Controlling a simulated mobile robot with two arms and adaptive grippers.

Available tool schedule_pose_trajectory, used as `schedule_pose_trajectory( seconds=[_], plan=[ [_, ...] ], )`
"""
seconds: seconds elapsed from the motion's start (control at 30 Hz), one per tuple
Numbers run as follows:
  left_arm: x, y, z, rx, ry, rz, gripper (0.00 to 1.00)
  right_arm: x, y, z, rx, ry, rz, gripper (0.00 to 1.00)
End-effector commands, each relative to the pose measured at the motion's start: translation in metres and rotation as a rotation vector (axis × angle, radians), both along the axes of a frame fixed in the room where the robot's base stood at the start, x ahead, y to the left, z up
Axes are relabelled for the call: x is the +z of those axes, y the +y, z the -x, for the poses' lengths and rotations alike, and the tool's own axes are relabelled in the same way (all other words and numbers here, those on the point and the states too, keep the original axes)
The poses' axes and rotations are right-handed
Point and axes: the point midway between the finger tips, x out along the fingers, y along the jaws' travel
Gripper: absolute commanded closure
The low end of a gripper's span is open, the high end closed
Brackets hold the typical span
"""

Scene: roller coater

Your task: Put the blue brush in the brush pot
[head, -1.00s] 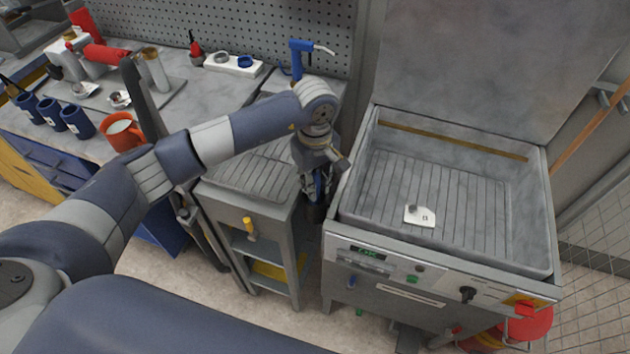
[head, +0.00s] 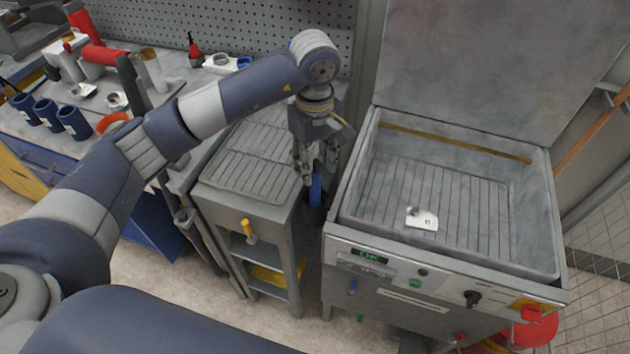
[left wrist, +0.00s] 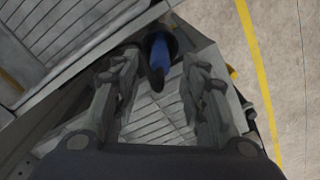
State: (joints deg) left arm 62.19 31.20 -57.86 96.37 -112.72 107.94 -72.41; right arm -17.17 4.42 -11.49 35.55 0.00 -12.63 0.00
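The blue brush (head: 316,190) shows as a blue handle below my left gripper (head: 320,172), beside the right side of the grey cart. In the left wrist view the blue handle (left wrist: 158,62) stands out of a dark round opening, which looks like the brush pot (left wrist: 172,42). My left gripper (left wrist: 160,75) points down over it with its fingers spread. The handle lies between and beyond the fingertips, with gaps on both sides. The brush's lower end is hidden. My right gripper is not in view.
The grey cart (head: 240,180) with a ribbed top stands left of the gripper. An open oven-like tray machine (head: 450,250) stands close on the right, with a small white piece (head: 422,219) inside. Several blue cups (head: 74,122) stand on the left bench.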

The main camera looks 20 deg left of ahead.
Motion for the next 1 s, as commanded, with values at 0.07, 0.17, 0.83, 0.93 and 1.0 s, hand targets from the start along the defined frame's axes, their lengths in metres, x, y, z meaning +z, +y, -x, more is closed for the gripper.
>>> schedule_pose_trajectory(
  seconds=[0.07,0.17,0.83,0.93,1.0],
  plan=[
    [0.014,0.0,-0.001,0.0,-0.005,0.0,0.6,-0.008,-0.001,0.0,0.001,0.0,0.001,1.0],
    [0.029,0.0,-0.001,-0.001,-0.003,0.0,0.6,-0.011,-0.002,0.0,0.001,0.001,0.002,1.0],
    [0.048,0.0,0.0,0.0,0.001,0.0,0.6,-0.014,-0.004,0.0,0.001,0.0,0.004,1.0],
    [0.048,0.0,0.0,0.0,0.001,0.0,0.6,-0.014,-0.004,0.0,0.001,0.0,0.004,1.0],
    [0.048,0.0,0.0,0.0,0.001,0.0,0.6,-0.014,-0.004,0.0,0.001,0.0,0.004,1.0]
  ],
)
